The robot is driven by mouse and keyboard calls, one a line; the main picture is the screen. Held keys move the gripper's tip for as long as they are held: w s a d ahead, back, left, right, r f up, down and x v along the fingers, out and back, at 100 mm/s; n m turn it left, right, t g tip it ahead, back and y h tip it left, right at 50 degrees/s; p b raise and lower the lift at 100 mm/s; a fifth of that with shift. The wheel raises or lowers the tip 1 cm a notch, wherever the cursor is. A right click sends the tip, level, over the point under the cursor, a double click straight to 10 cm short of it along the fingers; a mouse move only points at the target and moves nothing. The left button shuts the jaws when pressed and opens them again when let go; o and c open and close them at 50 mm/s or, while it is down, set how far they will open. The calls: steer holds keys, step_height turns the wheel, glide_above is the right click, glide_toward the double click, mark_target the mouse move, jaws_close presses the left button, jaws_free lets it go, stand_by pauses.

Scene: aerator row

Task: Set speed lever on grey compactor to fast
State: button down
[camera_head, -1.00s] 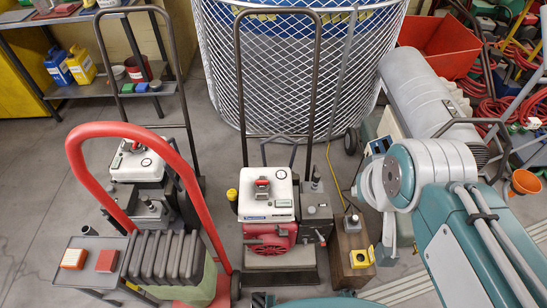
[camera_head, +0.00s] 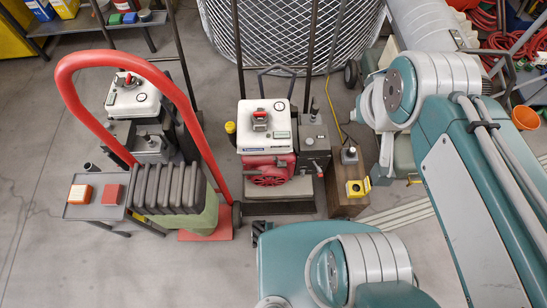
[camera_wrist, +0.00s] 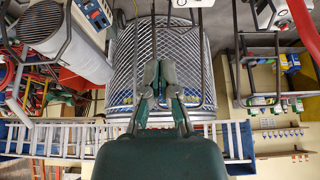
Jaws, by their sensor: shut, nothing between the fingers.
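Two similar wheeled machines stand on the floor in the head view. The left machine (camera_head: 137,100) has a white top and grey lower housing, so it fits the grey compactor best; the red handle partly hides it. A dark stalk (camera_head: 147,137) rises from its grey block; I cannot tell whether it is the speed lever. The middle machine (camera_head: 267,127) has a white top, a red engine and a grey side box with a red-tipped lever (camera_head: 319,170). My gripper (camera_wrist: 163,67) is shut and empty in the wrist view, apart from both machines.
A red hoop handle (camera_head: 72,100) and a small grey side table (camera_head: 95,211) stand in front of the left machine. A wire mesh basket (camera_head: 270,30) is behind. A wooden box with a yellow fitting (camera_head: 358,188) stands right of the middle machine. Floor at lower left is clear.

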stand_by(0.3)
steer(key=c, duration=0.7)
jaws_free()
steer(key=shift+w, duration=0.1)
steer(key=shift+o, duration=0.3)
steer(key=shift+w+f+n, duration=0.15)
steer(key=shift+w+n, duration=0.1)
steer(key=shift+n, duration=0.05)
steer(key=w+f+n+g+h, duration=0.2)
steer(key=w+f+n, duration=0.1)
steer(key=w+n, duration=0.25)
steer(key=n+h, duration=0.4)
steer(key=n, duration=1.8)
glide_above(274, 158)
step_height(274, 158, down, 31)
steer(key=s+a+f+n+t+y, duration=0.15)
steer(key=f+n, duration=0.25)
steer(key=f, duration=0.5)
steer(key=s+a+f+n+g+h, duration=0.1)
steer(key=s+a+f+n, duration=0.15)
steer(key=f+n, duration=0.4)
steer(key=shift+m+t+y, duration=0.25)
steer(key=shift+m, duration=0.55)
steer(key=x, duration=0.8)
steer(key=a+x, duration=0.1)
steer(key=x, duration=0.3)
steer(key=shift+s+f, duration=0.1)
steer(key=shift+f, duration=0.2)
